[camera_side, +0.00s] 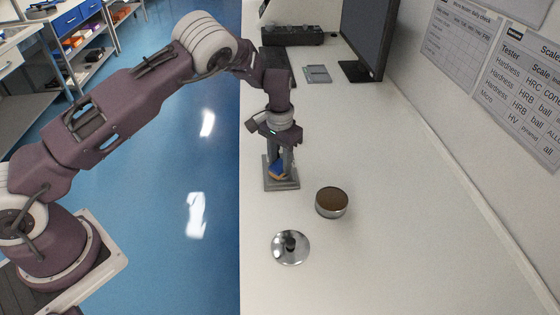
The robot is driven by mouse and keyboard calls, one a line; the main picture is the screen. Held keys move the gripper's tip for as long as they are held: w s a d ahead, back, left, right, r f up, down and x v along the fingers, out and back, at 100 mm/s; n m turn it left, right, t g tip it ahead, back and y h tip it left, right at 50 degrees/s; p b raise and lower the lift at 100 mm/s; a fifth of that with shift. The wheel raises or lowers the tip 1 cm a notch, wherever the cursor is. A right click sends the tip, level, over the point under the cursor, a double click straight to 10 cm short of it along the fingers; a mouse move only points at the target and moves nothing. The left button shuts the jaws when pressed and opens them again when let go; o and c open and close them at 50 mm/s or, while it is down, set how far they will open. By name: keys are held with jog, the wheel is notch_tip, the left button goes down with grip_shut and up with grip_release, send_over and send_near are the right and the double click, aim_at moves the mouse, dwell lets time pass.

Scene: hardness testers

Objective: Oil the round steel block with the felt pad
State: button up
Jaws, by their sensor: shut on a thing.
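My gripper (279,160) points down at the middle of the bench, its jaws closed on a small blue and tan piece (277,173), which looks like the felt pad. The fingers hide part of it. It is low over a grey square plate or holder (292,184), and I cannot tell whether it touches. To the right stands a short round metal tin (332,204) with a brown top.
A monitor (365,40), a dark box-shaped device (292,35) and a small grey flat item (318,74) stand at the back of the white bench (400,230). The wall with charts (460,35) bounds the right side. The bench's front and right are clear.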

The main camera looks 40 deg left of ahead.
jog(key=shift+w+a, duration=0.9)
jog(key=shift+a, duration=0.05)
jog(key=shift+s+d, duration=1.4)
jog(key=shift+w+a, duration=1.45)
jog(key=shift+s+d, duration=1.55)
jog(key=shift+r, duration=4.05)
